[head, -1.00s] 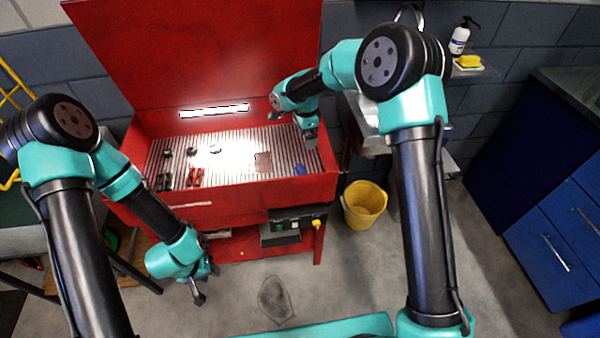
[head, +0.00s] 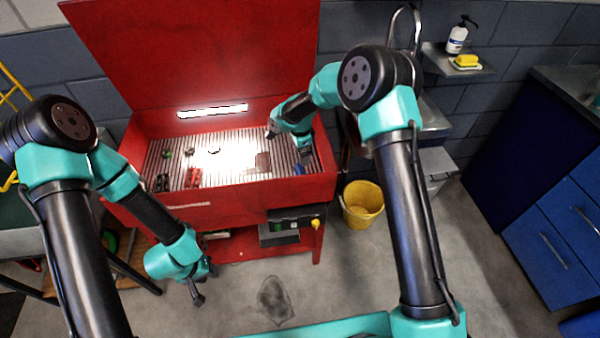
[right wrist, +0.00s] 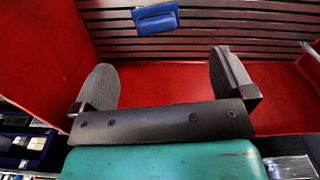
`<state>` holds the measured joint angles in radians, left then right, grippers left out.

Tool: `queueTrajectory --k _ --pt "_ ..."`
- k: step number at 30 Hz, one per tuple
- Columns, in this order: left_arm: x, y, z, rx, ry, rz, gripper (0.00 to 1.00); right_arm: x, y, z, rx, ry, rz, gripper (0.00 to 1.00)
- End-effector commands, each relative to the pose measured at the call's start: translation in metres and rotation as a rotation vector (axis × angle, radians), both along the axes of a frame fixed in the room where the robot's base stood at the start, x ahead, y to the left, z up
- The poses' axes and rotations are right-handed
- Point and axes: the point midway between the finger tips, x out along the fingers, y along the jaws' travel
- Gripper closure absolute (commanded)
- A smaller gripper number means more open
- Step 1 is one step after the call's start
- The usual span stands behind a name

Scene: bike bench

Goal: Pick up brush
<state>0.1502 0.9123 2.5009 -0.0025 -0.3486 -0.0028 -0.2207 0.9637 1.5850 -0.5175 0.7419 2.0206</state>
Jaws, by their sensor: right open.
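The blue brush (head: 299,169) lies on the slatted grey bed of the red wash bench, near its right end. In the right wrist view the brush (right wrist: 155,19) shows at the top, ahead of my right gripper and a little left of centre. My right gripper (right wrist: 168,85) is open with nothing between its two dark fingers; the brush is apart from them. In the head view my right gripper is over the right part of the bench, close to the brush. My left gripper (head: 204,285) hangs in front of the bench, away from the brush; its finger gap is unclear.
The red bench (head: 250,190) has raised walls and an upright red lid (head: 200,50) behind. Several small parts, including a red one (head: 193,178), lie on the left of the bed. A yellow bucket (head: 362,203) stands on the floor to the right.

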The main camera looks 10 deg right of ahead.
Motion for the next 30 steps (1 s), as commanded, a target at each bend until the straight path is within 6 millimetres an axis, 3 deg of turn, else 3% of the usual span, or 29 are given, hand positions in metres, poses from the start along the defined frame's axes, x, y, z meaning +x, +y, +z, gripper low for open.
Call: queueTrajectory --k 6,22,30 --pt "0.000 0.000 0.000 0.000 0.000 0.000 0.64 -0.001 0.000 -0.035 -0.001 0.003 0.000 0.00" --pt "0.000 0.000 0.000 0.000 0.000 0.000 0.64 -0.001 0.000 -0.048 -0.001 0.001 0.001 0.00" --pt "0.000 0.000 0.000 0.000 0.000 0.000 0.64 -0.006 0.001 -0.081 -0.001 0.003 0.001 0.00"
